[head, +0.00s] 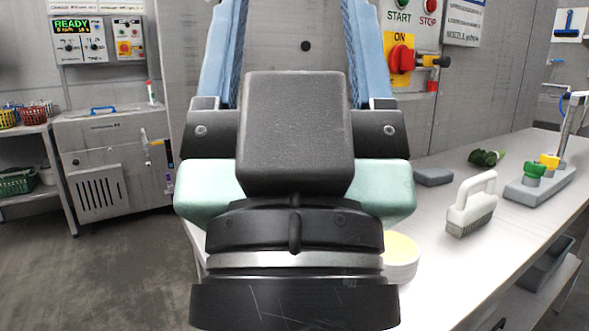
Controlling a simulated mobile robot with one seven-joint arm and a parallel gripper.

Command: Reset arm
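Two long blue fingers point up and away, set wide apart. Only the grey wall shows between them, so the gripper is open and looks empty. The fingertips run up to or past the top edge of the picture. The gripper hides part of the wall and the left end of the counter.
The counter (436,218) at right holds a white-handled brush (474,203), grey block (433,177), dark green vegetable (487,157), tap base (540,183) and pale-yellow-topped round container (402,262). A cabinet (118,160) and basket shelf (30,130) stand left. Floor (80,270) at lower left is clear.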

